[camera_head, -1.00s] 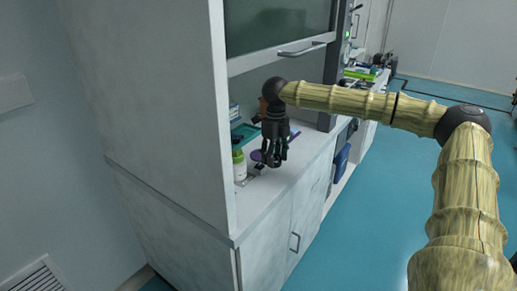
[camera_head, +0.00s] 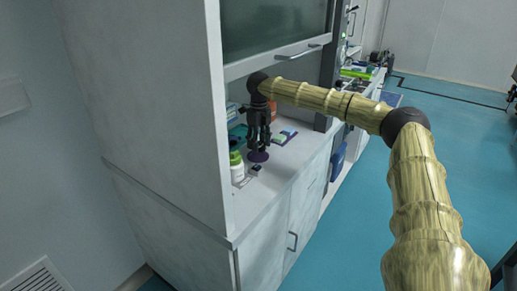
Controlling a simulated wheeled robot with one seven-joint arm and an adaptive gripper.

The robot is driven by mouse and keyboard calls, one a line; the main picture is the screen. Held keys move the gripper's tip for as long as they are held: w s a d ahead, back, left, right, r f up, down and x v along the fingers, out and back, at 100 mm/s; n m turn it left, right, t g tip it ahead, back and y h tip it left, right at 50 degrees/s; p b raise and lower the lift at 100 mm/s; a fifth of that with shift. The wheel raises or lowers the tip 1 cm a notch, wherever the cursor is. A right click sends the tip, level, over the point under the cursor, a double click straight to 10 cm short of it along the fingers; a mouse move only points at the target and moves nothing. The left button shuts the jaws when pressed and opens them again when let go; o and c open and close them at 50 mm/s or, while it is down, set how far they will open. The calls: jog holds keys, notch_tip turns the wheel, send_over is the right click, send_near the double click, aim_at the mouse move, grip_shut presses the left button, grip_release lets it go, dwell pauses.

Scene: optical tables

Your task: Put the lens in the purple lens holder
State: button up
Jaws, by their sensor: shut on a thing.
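My gripper (camera_head: 258,146) is inside the fume hood, pointing down, with its fingers closed. The lens in its fingers is too small and dark to make out clearly. The purple lens holder (camera_head: 258,156) shows as a round purple shape right below the fingertips. A small dark piece (camera_head: 256,168) is on the worktop just below it in the picture. I cannot tell whether the fingers or the lens touch the holder.
A white bottle with a green cap (camera_head: 237,167) stands just left of the holder. Teal and blue items (camera_head: 236,135) are behind it at the left. Small light-coloured boxes (camera_head: 286,135) lie to the right. The hood's side wall (camera_head: 170,110) and raised sash (camera_head: 275,60) bound the space.

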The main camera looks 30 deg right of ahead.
jog(key=shift+w+d, duration=0.1)
jog(key=shift+w, duration=0.1)
jog(key=shift+f, duration=0.3)
jog(key=shift+w+f+p, duration=0.1)
jog(key=shift+f+p, duration=0.4)
jog(key=shift+f, duration=1)
jog(key=shift+f, duration=0.1)
jog(key=o, duration=1.1)
jog(key=shift+w+d+r, duration=0.1)
jog(key=shift+r, duration=3.75)
